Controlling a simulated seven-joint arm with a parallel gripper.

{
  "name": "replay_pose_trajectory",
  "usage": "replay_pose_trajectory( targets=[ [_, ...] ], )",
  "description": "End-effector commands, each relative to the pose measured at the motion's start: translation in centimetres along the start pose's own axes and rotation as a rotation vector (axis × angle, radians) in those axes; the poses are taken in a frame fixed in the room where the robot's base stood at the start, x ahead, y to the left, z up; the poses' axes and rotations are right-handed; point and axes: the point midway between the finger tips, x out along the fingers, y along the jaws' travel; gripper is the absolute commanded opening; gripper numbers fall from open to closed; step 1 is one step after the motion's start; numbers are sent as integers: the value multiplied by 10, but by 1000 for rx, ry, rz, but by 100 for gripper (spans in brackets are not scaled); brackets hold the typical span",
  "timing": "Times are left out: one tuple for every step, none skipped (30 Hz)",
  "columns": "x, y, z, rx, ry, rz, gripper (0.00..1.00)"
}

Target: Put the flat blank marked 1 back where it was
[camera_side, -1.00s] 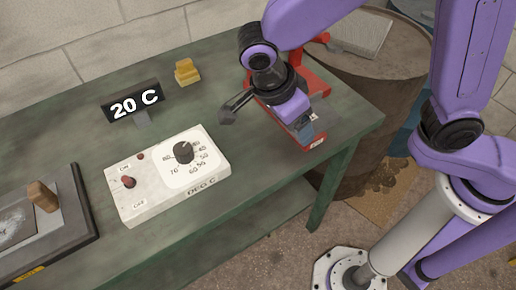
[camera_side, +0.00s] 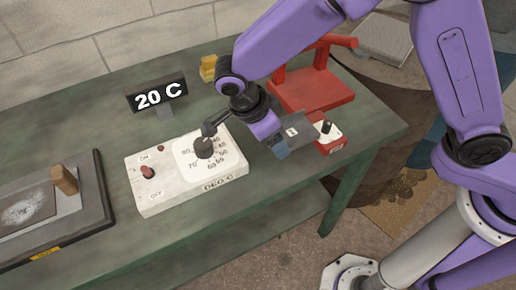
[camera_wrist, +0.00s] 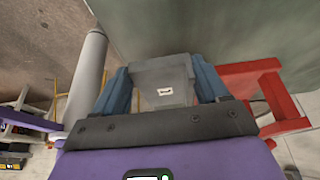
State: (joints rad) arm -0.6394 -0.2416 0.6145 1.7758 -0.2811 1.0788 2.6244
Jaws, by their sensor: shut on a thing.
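The flat grey blank (camera_side: 296,130) carries a small white label with a dark mark, most likely the 1. My gripper (camera_side: 281,147) is shut on it with its blue fingers. It holds the blank between the white control box and the red fixture (camera_side: 312,88), seemingly above the bench. In the wrist view the blank (camera_wrist: 160,88) sits between the two blue fingers of my gripper (camera_wrist: 162,92), its label facing that camera. Part of the red fixture (camera_wrist: 262,85) shows at the right there. The blank's lower edge is partly hidden by the fingers.
The white control box (camera_side: 165,200) has a red switch and a black dial close to my wrist. A 20 C display (camera_side: 158,95) and yellow block (camera_side: 208,68) stand behind. A dark-framed plate with a wooden-handled piece (camera_side: 65,180) lies left. The green bench (camera_side: 250,195) ends at right.

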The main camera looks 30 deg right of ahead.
Motion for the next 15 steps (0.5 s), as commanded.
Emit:
replay_pose_trajectory(
  targets=[
    [6,-5,7,1,2,1,11],
    [9,-7,10,1,2,1,11],
    [12,-10,14,1,0,0,11],
    [14,-12,16,1,1,1,11],
    [15,-14,19,1,0,0,11],
    [17,-16,21,1,0,0,11],
    [18,-16,22,1,0,0,11],
    [19,-17,24,1,-1,0,11],
    [20,-18,25,1,-1,-1,11],
    [20,-19,26,1,-1,-1,11],
    [22,-20,27,1,-1,0,11],
    [24,-21,29,1,0,0,11],
    [26,-23,31,1,0,0,11],
    [30,-23,33,1,1,1,11],
    [36,-22,35,0,2,2,11]
  ],
)
